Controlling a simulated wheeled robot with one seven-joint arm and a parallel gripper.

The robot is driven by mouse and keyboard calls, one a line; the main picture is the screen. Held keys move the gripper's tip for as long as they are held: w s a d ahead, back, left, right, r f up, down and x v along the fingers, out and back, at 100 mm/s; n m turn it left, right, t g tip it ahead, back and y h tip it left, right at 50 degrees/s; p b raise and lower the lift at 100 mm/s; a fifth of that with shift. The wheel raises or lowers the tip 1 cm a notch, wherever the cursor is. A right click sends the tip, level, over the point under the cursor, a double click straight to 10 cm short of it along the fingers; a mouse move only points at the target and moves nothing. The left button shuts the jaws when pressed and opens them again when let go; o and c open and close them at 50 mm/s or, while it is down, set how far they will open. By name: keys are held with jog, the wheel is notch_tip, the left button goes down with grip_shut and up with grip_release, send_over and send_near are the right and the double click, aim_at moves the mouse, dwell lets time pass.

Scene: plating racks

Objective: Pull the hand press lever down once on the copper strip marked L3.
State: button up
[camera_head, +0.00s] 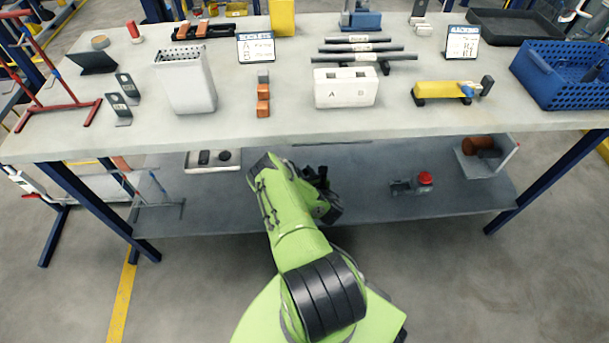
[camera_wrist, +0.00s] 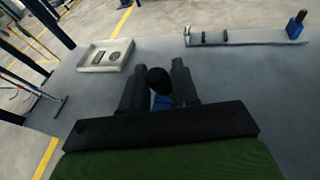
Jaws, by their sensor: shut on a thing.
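In the wrist view, the two fingers of my gripper (camera_wrist: 160,86) are closed on a round black knob (camera_wrist: 159,76). A small blue part (camera_wrist: 162,102) shows just below the knob between the fingers; I take these for the hand press lever and body, though most is hidden. In the head view, my gripper (camera_head: 323,182) is a dark shape over the lower shelf, partly hidden by my green arm. I see no copper strip at the knob and cannot read any L3 mark.
The lower shelf (camera_head: 370,212) lies under the worktable (camera_head: 440,125). A white tray (camera_head: 213,161) stands left on it, a red-topped device (camera_head: 425,178) right. Above are a white bin (camera_head: 188,85), a box marked A and B (camera_head: 345,92) and a blue crate (camera_head: 560,88).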

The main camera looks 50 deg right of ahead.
jog(key=shift+s+a+f, duration=0.25)
jog(key=shift+s+a, duration=0.2)
jog(key=shift+a, duration=0.05)
jog(key=shift+s+a+f, duration=0.25)
jog(key=shift+s+a, duration=0.15)
jog(key=shift+a, duration=0.1)
jog(key=shift+s+a+f+b, duration=0.35)
jog(key=shift+s+a+f, duration=0.45)
jog(key=shift+s+a, duration=0.2)
jog(key=shift+a, duration=0.1)
jog(key=shift+s+a+f+b, duration=0.2)
jog(key=shift+s+a+f, duration=0.15)
jog(key=shift+a+f, duration=0.15)
jog(key=shift+s+a+f+b, duration=0.2)
jog(key=shift+s+a+f, duration=0.15)
jog(key=shift+f, duration=0.3)
